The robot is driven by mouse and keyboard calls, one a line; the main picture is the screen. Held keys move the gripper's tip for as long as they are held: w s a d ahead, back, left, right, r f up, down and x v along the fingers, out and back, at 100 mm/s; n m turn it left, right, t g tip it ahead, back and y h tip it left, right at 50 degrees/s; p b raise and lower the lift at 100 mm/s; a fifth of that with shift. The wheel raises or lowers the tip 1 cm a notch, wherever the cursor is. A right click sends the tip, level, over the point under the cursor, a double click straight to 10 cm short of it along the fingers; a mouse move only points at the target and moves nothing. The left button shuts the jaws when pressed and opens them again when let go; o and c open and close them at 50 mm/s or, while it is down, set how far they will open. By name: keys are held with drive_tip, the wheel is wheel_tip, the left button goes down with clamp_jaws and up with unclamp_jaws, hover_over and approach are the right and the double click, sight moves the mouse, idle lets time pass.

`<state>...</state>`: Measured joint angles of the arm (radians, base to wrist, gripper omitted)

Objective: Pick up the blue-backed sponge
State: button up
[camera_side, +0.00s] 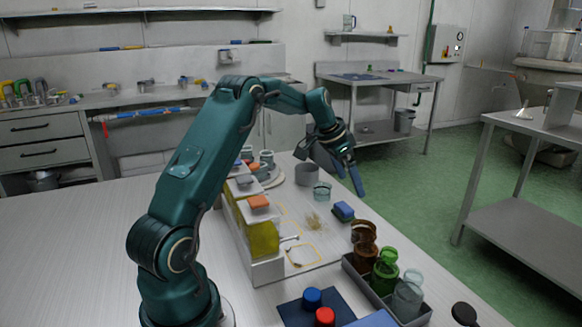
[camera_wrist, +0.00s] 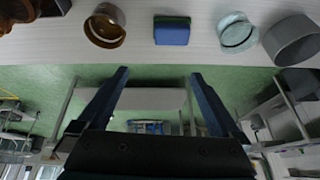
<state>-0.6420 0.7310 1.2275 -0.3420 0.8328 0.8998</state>
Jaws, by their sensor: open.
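The blue-backed sponge (camera_side: 343,211) lies on the table near its right edge, with a blue face and a darker green layer. In the wrist view the sponge (camera_wrist: 172,31) is at the top, beyond and between my fingertips. My gripper (camera_side: 357,176) is open and empty, above the table's far right side. It is higher than the sponge and apart from it. In the wrist view both fingers of my gripper (camera_wrist: 158,74) are spread with nothing between them.
A clear glass (camera_side: 322,191) and a grey pot (camera_side: 305,174) stand behind the sponge. A rack with yellow bottles (camera_side: 262,238) is to the left.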

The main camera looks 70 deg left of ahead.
sight(344, 206)
drive_tip(key=shift+n+g, duration=0.3)
drive_tip(key=shift+n, duration=0.1)
drive_tip(key=f, duration=0.1)
drive_tip(key=s+a+f, duration=0.1)
drive_tip(key=f, duration=0.1)
drive_tip(key=shift+s+a+f, duration=0.25)
drive_tip(key=shift+a, duration=0.15)
drive_tip(key=shift+a+f, duration=0.15)
drive_tip(key=shift+f, duration=0.15)
drive_tip(key=shift+x, duration=2.2)
drive_tip(key=c, duration=1.4)
drive_tip(key=shift+r, duration=0.15)
